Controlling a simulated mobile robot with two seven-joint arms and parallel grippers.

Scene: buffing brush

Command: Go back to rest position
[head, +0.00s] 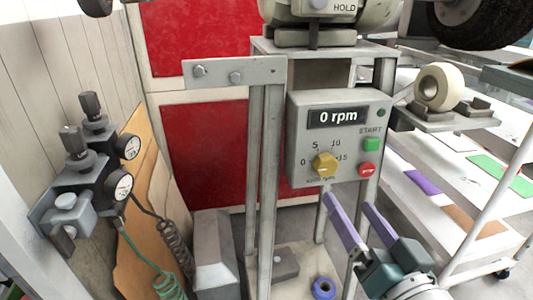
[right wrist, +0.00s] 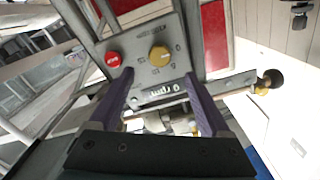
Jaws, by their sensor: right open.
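My right gripper (head: 357,212) has two purple fingers and is open and empty. It is in front of the lower part of the grey control box (head: 300,150), below the red button (head: 367,169). The box has a display reading 0 rpm (head: 338,116), a yellow knob (head: 325,164) and a green START button (head: 371,144). In the right wrist view the gripper (right wrist: 160,85) points at the box, with the red button (right wrist: 113,59) and yellow knob (right wrist: 159,57) beyond the fingers. I cannot tell whether a finger touches the box. My left gripper is not in view.
The machine (head: 330,12) stands above the box, with a dark brush wheel (head: 478,22) at top right. Regulators with gauges (head: 95,170) are at left, and a white rack (head: 500,190) at right. A blue roll (head: 324,288) lies low.

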